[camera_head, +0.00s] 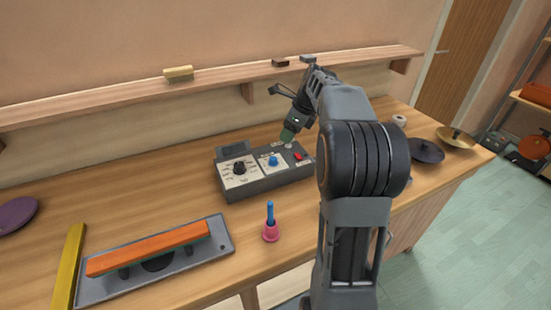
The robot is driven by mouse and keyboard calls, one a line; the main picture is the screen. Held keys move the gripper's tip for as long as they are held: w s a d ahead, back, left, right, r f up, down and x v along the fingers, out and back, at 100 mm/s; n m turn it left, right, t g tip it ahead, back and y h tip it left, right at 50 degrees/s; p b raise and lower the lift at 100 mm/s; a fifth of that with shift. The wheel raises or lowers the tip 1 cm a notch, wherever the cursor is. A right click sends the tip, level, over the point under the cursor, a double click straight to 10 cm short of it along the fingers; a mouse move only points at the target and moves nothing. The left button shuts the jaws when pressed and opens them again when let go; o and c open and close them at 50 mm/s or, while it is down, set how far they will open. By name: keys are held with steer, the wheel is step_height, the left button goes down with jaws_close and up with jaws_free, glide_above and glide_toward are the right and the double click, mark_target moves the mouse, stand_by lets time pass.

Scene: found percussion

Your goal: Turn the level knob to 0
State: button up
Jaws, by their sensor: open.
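A dark grey control box (257,184) stands on the wooden bench near the wall. On its top are a black knob (239,168) on a white dial plate, a blue knob (273,161) on a light blue plate and a red switch (298,156). The printed labels are too small to read, so I cannot tell which knob is the level knob or where it points. My gripper (287,136) is open above the back right part of the box, by a small pale round part. My arm hides the box's right end, and the fingertips show only small.
An orange bar on a grey base (215,245) and a yellow bar (69,262) lie at the front left. A pink-and-blue bell-like object (270,231) stands before the box. A wall shelf (120,100) runs behind. Dark and brass cymbal-like discs (455,138) lie at the right.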

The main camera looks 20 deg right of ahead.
mark_target(274, 158)
steer(key=x, duration=1.2)
steer(key=shift+a+f, duration=0.1)
steer(key=shift+f, duration=0.1)
steer(key=c, duration=0.9)
